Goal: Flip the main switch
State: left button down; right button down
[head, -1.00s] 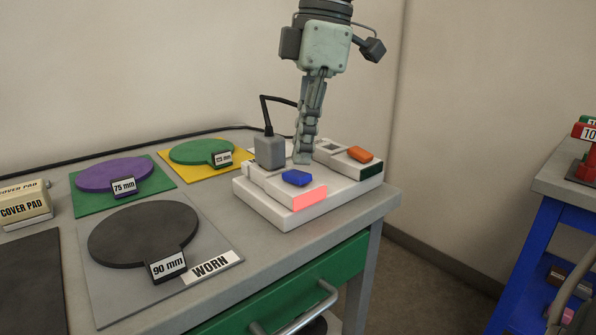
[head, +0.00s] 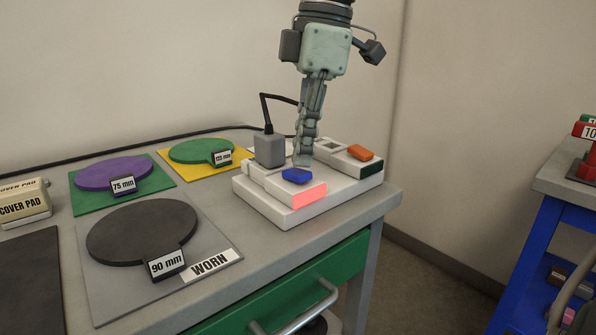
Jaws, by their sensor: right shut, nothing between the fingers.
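A white switch box (head: 275,212) sits at the right end of the grey cart top. It carries a blue rocker switch (head: 297,176) with a glowing red front panel (head: 312,195) below it, and an orange rocker switch (head: 361,152) with a dark green panel (head: 371,167). I cannot tell from labels which one is the main switch. My right gripper (head: 302,163) is shut and empty, pointing down, its tips just behind the blue switch. Whether they touch it is not clear. My left gripper is not in view.
A grey plug (head: 269,150) with a black cable stands in the box's left end. Left of it lie round pads marked 75 mm (head: 114,172), 125 mm (head: 200,151) and 90 mm (head: 142,231), beside a WORN label (head: 211,263). A blue table (head: 535,255) stands at right.

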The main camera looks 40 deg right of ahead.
aim_at(304, 173)
jog(key=shift+f+b, duration=0.55)
jog(key=shift+f, duration=0.15)
jog(key=shift+r+p, duration=2.5)
jog(key=shift+r, duration=1.1)
jog(key=shift+f, duration=0.1)
